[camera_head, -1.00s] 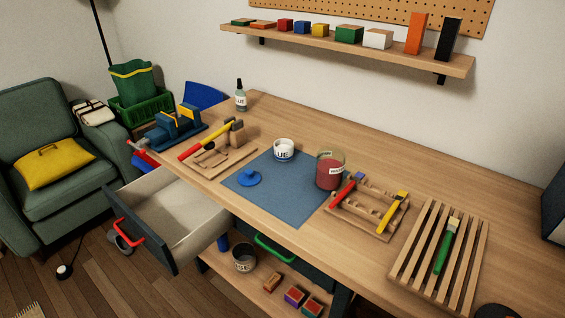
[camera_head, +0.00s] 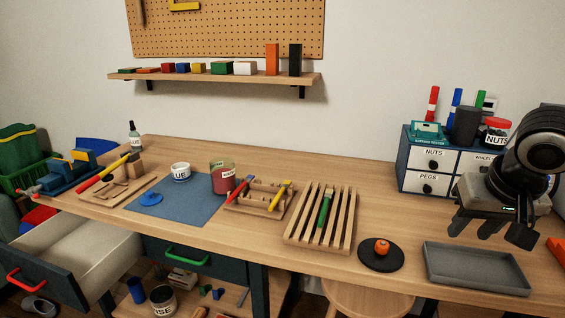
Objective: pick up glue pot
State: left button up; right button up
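The glue pot (camera_head: 181,172) is a small white pot with dark letters ending in "UE", matching a glue label. It stands upright and open-topped on the blue mat (camera_head: 190,208), left of the middle of the workbench. A flat blue lid-like disc with a knob (camera_head: 151,199) lies on the mat in front of it. My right gripper (camera_head: 492,231) hangs at the far right, above the grey tray and far from the pot. Its fingers are apart with nothing visible between them. My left gripper is out of view.
A red jar (camera_head: 222,178) stands close right of the pot. A wooden rack (camera_head: 260,200) with tools, a slatted rack (camera_head: 320,218), a black disc (camera_head: 381,258) and a grey tray (camera_head: 475,268) continue rightward. Labelled drawers (camera_head: 430,165) stand behind. An open drawer (camera_head: 85,262) juts out front left.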

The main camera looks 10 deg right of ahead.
aim_at(181, 171)
jog(key=u, duration=0.25)
jog(key=i, duration=1.1)
jog(key=u, duration=1.1)
jog(key=i, duration=0.3)
jog(key=u, duration=0.2)
